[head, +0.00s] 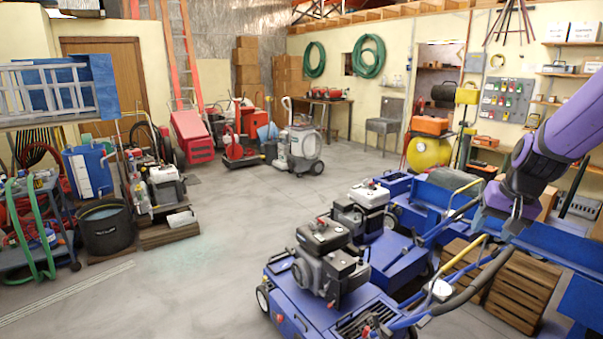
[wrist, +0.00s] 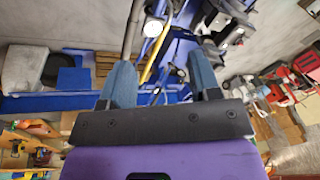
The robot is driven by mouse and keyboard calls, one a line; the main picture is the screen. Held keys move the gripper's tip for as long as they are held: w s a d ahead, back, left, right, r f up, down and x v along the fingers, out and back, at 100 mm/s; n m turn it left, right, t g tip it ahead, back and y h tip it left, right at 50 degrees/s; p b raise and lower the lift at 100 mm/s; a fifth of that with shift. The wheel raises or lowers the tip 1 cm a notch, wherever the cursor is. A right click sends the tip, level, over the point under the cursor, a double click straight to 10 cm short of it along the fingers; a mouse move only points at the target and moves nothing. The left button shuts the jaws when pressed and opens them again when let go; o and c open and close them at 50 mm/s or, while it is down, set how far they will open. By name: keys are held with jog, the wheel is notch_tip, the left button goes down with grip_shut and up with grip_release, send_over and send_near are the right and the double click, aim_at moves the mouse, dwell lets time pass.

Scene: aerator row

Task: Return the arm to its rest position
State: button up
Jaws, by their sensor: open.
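My arm (head: 555,130) reaches in from the right edge of the head view, purple with a dark wrist. Its end hangs above the handle bars of the blue aerators. In the wrist view my gripper (wrist: 162,78) shows two blue-grey fingers set well apart, with nothing held between them. Beyond the fingers are a yellow bar (wrist: 152,62), a dark handle tube and blue machine parts. The fingertips are hard to make out in the head view.
A blue aerator (head: 310,300) stands in front with another behind it. Wooden crates (head: 520,292) and a blue bench surface (head: 560,245) lie below and beside the arm. A yellow tank (head: 428,155) stands behind. The grey floor (head: 220,235) at centre left is clear.

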jog(key=s+a+r+n, duration=0.1)
jog(key=s+a+r, duration=0.3)
jog(key=s, duration=0.3)
jog(key=s+a+r+n+t, duration=0.1)
jog(key=s+a+r, duration=0.3)
jog(key=s, duration=0.4)
jog(key=s+a+r+n+t+h, duration=0.1)
jog(key=s+a+r+n, duration=0.2)
jog(key=s, duration=0.5)
jog(key=shift+a+r, duration=0.45)
jog(key=shift+r, duration=0.4)
